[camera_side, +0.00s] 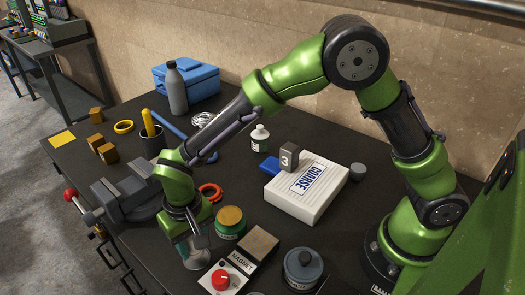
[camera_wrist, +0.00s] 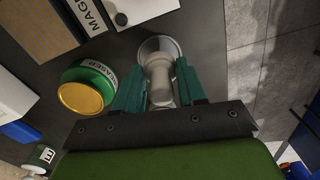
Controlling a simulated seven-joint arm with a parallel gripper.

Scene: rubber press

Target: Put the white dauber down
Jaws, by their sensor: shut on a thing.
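My gripper (camera_wrist: 160,68) is shut on the white dauber (camera_wrist: 158,50), a pale piece with a round, wider end, held between two green fingers in the wrist view. The round end points away from the gripper, over the dark table. In the side view my gripper (camera_side: 194,252) points down near the table's front edge, left of the magnet box.
Close by are a green tin with a yellow lid (camera_side: 230,219), the magnet box (camera_side: 229,277) with a red knob, a vise (camera_side: 122,202) and a red ring (camera_side: 211,191). A white box marked COARSE (camera_side: 296,209) and a grey jar (camera_side: 303,268) stand farther right.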

